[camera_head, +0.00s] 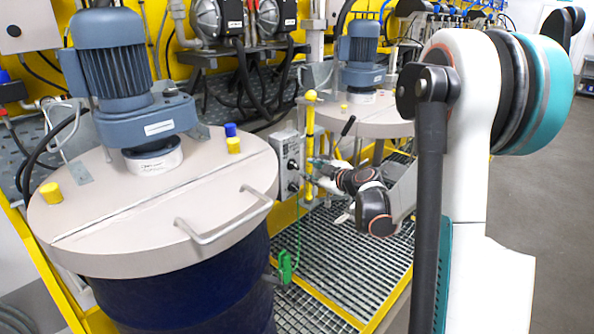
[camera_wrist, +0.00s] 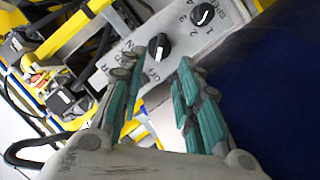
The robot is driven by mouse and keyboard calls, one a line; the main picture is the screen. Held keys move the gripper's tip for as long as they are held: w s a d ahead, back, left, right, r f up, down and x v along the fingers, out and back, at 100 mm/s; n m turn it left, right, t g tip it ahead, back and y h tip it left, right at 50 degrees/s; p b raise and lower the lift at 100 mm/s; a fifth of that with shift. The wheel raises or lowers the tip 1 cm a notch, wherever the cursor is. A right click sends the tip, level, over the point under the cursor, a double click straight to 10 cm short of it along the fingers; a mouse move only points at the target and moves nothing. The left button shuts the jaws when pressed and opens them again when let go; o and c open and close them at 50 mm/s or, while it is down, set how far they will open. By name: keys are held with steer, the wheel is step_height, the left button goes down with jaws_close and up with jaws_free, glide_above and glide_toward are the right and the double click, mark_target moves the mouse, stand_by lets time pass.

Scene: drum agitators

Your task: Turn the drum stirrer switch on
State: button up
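A grey switch box (camera_head: 287,150) stands on a yellow post, just right of the large drum (camera_head: 180,300). In the wrist view, its panel (camera_wrist: 180,22) carries two round black knobs with white marks. The nearer knob (camera_wrist: 158,46) has ON and OFF lettering beside it; I cannot tell surely which its mark points at. The other knob (camera_wrist: 203,14) is labelled SPEED with numbers. My gripper (camera_wrist: 158,66) is open, its teal fingers apart on both sides of the ON/OFF knob's line, with nothing between them. In the head view my gripper (camera_head: 320,172) is beside the box's right side.
The near drum's lid (camera_head: 150,210) has a handle (camera_head: 225,218) and a blue motor (camera_head: 112,60). A second drum motor (camera_head: 362,50) stands behind. Yellow rails and metal grating (camera_head: 350,265) surround the box. A green plug (camera_head: 286,266) hangs below it. Open floor lies right.

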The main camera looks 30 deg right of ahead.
mark_target(296, 167)
steer(key=b+x, duration=0.2)
steer(key=x, duration=0.7)
jaws_close()
